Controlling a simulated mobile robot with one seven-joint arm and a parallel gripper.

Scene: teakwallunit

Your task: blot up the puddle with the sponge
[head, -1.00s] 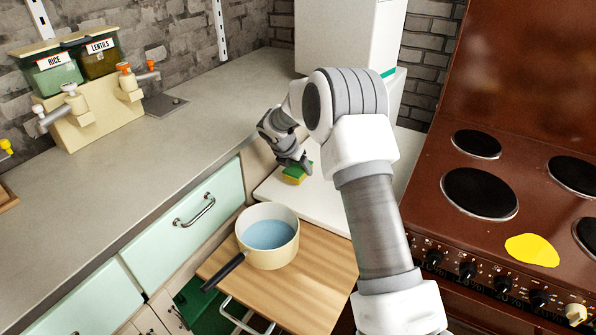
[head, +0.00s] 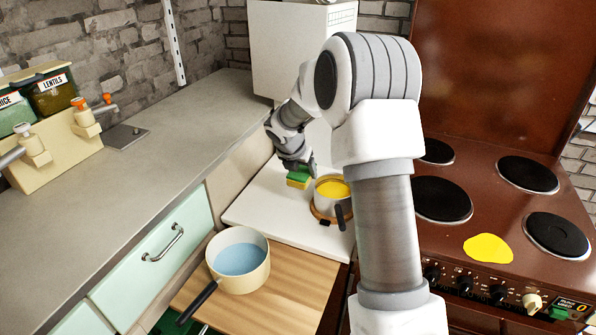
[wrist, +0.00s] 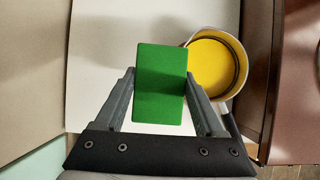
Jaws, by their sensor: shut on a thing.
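My gripper (wrist: 161,100) is shut on the sponge (wrist: 161,84), which has a green top and a yellow underside. In the head view the sponge (head: 299,178) is held at or just above the white worktop, left of a small pot of yellow liquid; I cannot tell if it touches the worktop. A bright yellow puddle (head: 488,248) lies on the brown stove top, between the front burners and the knobs. The puddle is well to the right of my gripper, beyond my arm, and does not show in the wrist view.
The small pot (head: 333,198) with yellow liquid stands close right of the sponge. A cream pan (head: 240,262) with blue liquid sits on a wooden board (head: 290,285). The brown stove (head: 465,210) has several black burners. A white box (head: 290,50) stands behind.

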